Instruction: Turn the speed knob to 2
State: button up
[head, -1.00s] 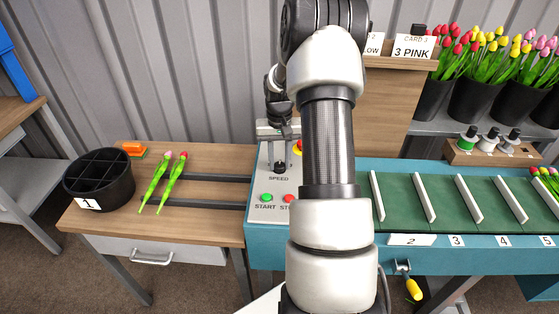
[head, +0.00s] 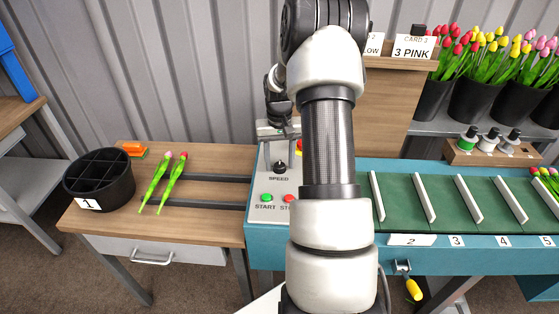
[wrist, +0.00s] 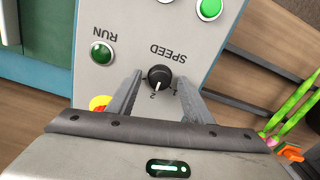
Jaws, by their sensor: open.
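The black speed knob (head: 280,168) stands on the grey control panel (head: 265,207), above the SPEED label. In the wrist view the knob (wrist: 159,76) shows upside down, with its white pointer line toward the printed 2 and away from the 1. My gripper (wrist: 158,78) is open, with one finger at each side of the knob in that view and clear gaps between. In the head view my gripper (head: 279,146) hangs just above the knob, apart from it. My arm hides the right part of the panel.
Green START (head: 267,198) and red STOP (head: 289,198) buttons lie below the knob. A green RUN light (wrist: 102,53) is on the panel. The belt (head: 400,195) runs right. Two tulips (head: 172,182) and a black bucket (head: 100,180) are on the left.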

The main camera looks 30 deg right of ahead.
aim_at(280, 165)
notch_tip(280, 165, up, 17)
jog(key=shift+r+p, duration=0.2)
jog(key=shift+p, duration=0.25)
jog(key=shift+s, duration=0.1)
dwell(0.5)
